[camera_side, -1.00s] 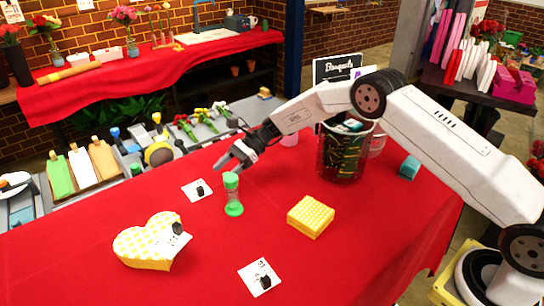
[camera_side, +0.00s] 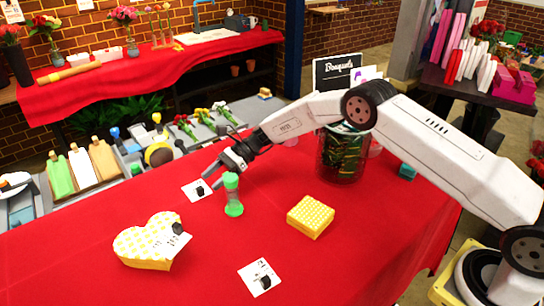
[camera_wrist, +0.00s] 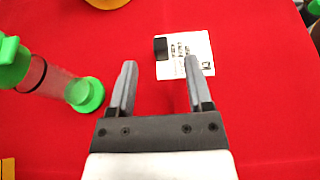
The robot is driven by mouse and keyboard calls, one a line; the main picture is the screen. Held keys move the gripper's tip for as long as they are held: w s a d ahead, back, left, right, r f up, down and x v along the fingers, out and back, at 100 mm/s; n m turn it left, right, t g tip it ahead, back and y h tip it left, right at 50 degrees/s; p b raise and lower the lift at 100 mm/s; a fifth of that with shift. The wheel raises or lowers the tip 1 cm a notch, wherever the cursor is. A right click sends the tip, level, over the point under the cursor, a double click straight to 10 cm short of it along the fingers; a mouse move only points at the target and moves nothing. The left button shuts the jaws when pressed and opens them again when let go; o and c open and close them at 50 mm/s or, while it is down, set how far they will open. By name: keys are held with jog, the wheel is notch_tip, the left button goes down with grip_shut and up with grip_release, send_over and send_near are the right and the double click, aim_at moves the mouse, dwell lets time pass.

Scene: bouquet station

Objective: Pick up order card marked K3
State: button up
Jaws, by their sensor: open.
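A white order card (camera_side: 191,190) lies flat on the red cloth, left of the green sand timer (camera_side: 232,195). A small dark block sits on its edge, and its print is too small to read. In the wrist view this card (camera_wrist: 199,45) lies just past my fingertips. My gripper (camera_side: 211,179) is open and empty, close to the card and apparently above it. It also shows in the wrist view (camera_wrist: 161,64). Another card (camera_side: 257,281) lies at the front, and one (camera_side: 173,241) rests on the heart-shaped box (camera_side: 143,247). I cannot tell which is K3.
The timer (camera_wrist: 52,83) stands close on the left of my gripper in the wrist view. A yellow waffle-patterned box (camera_side: 311,216) lies right of it. A dark mesh bin (camera_side: 341,158) stands behind. The cloth between the box and the front card is clear.

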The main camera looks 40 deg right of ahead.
aim_at(201, 187)
jog(key=shift+x, duration=2.3)
jog(key=shift+r, duration=0.1)
grip_shut()
